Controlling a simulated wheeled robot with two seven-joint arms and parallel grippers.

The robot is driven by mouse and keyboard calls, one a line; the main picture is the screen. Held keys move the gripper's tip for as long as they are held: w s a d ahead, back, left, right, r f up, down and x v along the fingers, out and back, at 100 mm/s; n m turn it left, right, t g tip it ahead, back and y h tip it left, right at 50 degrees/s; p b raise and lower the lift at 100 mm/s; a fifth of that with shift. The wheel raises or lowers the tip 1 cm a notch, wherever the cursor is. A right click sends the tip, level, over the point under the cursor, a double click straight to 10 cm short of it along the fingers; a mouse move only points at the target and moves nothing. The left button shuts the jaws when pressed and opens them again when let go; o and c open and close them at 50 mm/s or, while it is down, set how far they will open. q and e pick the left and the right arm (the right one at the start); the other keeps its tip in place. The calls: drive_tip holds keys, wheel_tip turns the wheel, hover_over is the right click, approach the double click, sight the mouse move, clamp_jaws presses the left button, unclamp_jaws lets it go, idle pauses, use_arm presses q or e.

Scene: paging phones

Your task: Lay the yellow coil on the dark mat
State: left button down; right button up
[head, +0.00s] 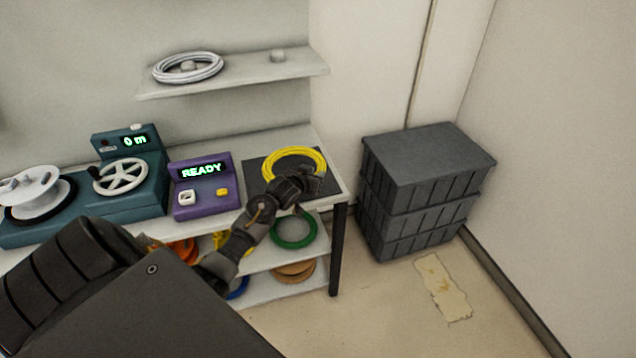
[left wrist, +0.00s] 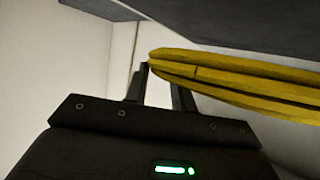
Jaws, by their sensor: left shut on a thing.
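The yellow coil (head: 293,152) is at the dark mat (head: 254,174) on the right end of the table, in the head view. My left gripper (head: 310,178) is at the coil's near right side and is shut on it. In the left wrist view, the yellow coil (left wrist: 235,82) runs out to the right from my left gripper's fingers (left wrist: 158,88). The dark surface along the top of that view cannot be identified for sure. I cannot tell whether the coil touches the mat or is just above it. My right gripper is not in view.
A purple box (head: 204,186) reading READY and a teal winder (head: 130,175) stand left of the mat. A shelf (head: 245,80) above holds a white coil (head: 188,67). Lower shelves hold a green coil (head: 294,231) and others. Dark crates (head: 415,190) are stacked to the right.

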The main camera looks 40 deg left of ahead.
use_arm(q)
drive_tip(key=shift+w+d+f, duration=0.15)
drive_tip(key=shift+w+f, duration=0.45)
drive_tip(key=shift+w, duration=0.05)
wheel_tip(320, 180, down, 3)
drive_tip(key=shift+w+f, duration=0.1)
drive_tip(key=shift+f, duration=0.1)
drive_tip(key=c, duration=1.2)
unclamp_jaws()
drive_tip(key=shift+f, duration=0.1)
drive_tip(key=shift+o, duration=0.2)
drive_tip(key=v, duration=1.2)
drive_tip(key=shift+d, duration=0.1)
